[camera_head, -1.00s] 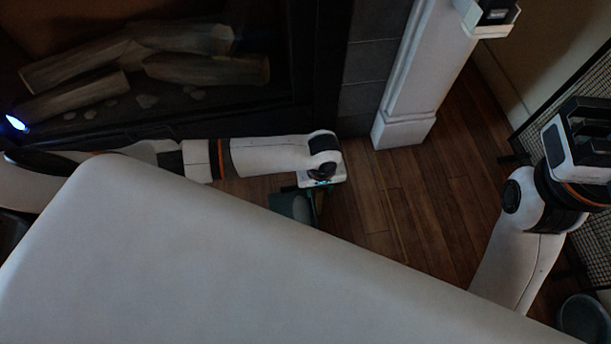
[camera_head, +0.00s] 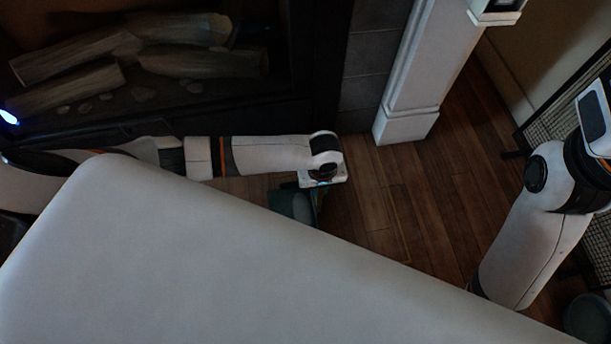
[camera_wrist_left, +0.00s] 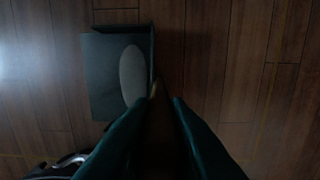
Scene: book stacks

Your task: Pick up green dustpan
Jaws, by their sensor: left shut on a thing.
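The green dustpan (camera_head: 290,204) shows partly in the head view, below my left gripper (camera_head: 318,190) and partly cut off by the large white surface in front. In the left wrist view the dustpan (camera_wrist_left: 102,80) is a dark green rectangular pan, with a pale oval patch over it. The teal fingers of my left gripper (camera_wrist_left: 158,112) are closed on its brownish handle (camera_wrist_left: 158,125), which runs down between them. The picture is dark, so the exact contact is hard to see. My right arm is at the right edge; its gripper fingers are out of the picture.
A fireplace with logs (camera_head: 200,63) is behind my left arm. A white pillar (camera_head: 408,122) stands at its right. A dark mesh screen (camera_head: 548,120) and a round bin (camera_head: 588,318) are at the right. Wooden floor (camera_head: 400,205) between is clear.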

